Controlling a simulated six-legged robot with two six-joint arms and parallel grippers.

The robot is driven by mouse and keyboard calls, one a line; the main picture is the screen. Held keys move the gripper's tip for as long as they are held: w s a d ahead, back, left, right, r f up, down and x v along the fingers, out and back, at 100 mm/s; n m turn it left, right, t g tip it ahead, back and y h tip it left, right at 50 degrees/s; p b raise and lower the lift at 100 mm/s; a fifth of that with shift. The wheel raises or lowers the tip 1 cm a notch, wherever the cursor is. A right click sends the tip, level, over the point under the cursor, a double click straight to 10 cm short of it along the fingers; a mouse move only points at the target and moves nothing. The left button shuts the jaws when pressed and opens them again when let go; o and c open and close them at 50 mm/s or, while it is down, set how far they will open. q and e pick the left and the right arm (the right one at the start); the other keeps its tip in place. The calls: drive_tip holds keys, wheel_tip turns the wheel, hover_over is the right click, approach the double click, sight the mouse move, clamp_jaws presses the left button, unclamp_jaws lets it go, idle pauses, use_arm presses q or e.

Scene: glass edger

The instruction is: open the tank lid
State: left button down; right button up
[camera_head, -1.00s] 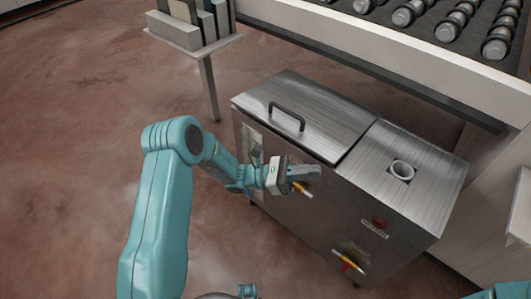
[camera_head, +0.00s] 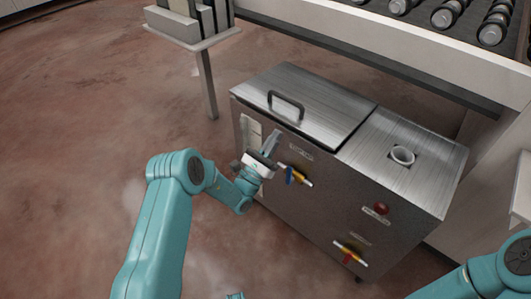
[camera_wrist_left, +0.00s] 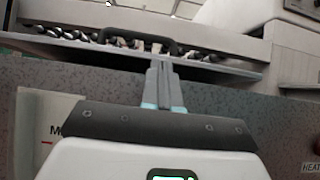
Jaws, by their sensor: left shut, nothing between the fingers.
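The tank is a grey metal box with a brushed steel lid (camera_head: 315,103) on its left half. The lid lies flat and closed, with a dark bar handle (camera_head: 286,105) on top. My left gripper (camera_head: 272,140) is in front of the tank's front face, below the lid's front edge, with its fingers pointing up. Its fingers are shut and empty. In the left wrist view the shut fingers (camera_wrist_left: 160,80) point toward the lid's edge, with the handle (camera_wrist_left: 135,38) beyond them. My right arm shows at the lower right, but its gripper is out of view.
The tank's fixed right top (camera_head: 400,160) has a round port (camera_head: 402,155). A yellow-handled valve (camera_head: 296,176), a red button (camera_head: 381,209) and a lower valve (camera_head: 350,254) stick out of the front. A rack stand (camera_head: 190,30) is behind left; a roller conveyor (camera_head: 400,30) runs behind.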

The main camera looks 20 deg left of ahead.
sight(285, 122)
use_arm(q)
drive_tip(key=shift+x, duration=1.2)
drive_tip(key=shift+w+d+r, duration=0.1)
drive_tip(key=shift+w+r, duration=0.05)
drive_tip(key=shift+r, duration=0.3)
drive_tip(key=shift+w+f, duration=0.25)
drive_tip(key=shift+s+r, duration=0.15)
